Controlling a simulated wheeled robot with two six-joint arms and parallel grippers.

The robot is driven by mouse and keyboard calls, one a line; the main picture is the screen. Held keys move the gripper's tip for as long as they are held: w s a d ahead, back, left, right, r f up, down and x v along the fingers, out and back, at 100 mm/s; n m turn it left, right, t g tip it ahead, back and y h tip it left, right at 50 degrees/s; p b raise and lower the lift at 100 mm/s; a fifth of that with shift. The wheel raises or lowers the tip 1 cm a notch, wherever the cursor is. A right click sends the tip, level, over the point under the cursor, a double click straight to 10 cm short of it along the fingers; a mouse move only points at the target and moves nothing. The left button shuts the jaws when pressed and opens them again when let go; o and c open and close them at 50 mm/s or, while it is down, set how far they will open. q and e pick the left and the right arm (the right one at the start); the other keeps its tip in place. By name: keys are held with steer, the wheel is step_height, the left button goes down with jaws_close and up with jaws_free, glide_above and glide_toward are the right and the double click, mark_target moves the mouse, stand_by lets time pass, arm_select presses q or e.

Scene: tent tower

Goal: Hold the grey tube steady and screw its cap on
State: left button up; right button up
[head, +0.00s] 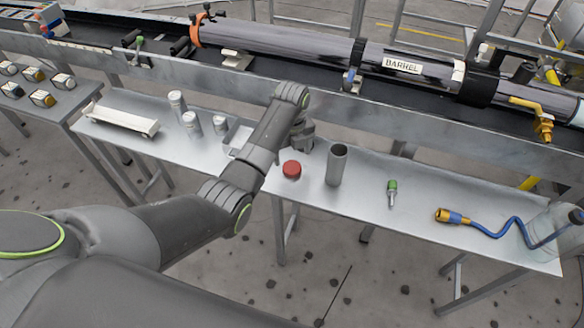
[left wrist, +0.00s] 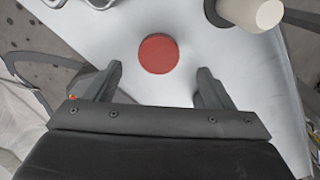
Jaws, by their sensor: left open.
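The grey tube (head: 337,168) stands upright on the metal table, its open end up. The red cap (head: 291,169) lies flat on the table just left of the tube, apart from it. My left gripper (head: 303,138) is above the table, near the cap and partly hidden by its own arm. In the left wrist view, the two fingers are spread and empty (left wrist: 160,88), and the red cap (left wrist: 158,54) lies just beyond the gap between them. A pale round end at the top right of that view is cut off, and I cannot tell for sure what it is. My right gripper is out of view.
A small green-topped piece (head: 392,194) and a blue hose (head: 490,231) lie right of the tube. Several grey cylinders (head: 191,124) and a white tray (head: 120,120) are at the left. The long barrel (head: 290,47) runs behind the table (head: 420,225).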

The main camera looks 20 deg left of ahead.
mark_target(292, 167)
arm_select(q)
step_height(292, 167, down, 5)
steer(key=shift+s+f, duration=0.1)
steer(key=shift+s, duration=0.05)
stand_by(0.4)
steer(key=c, duration=1.1)
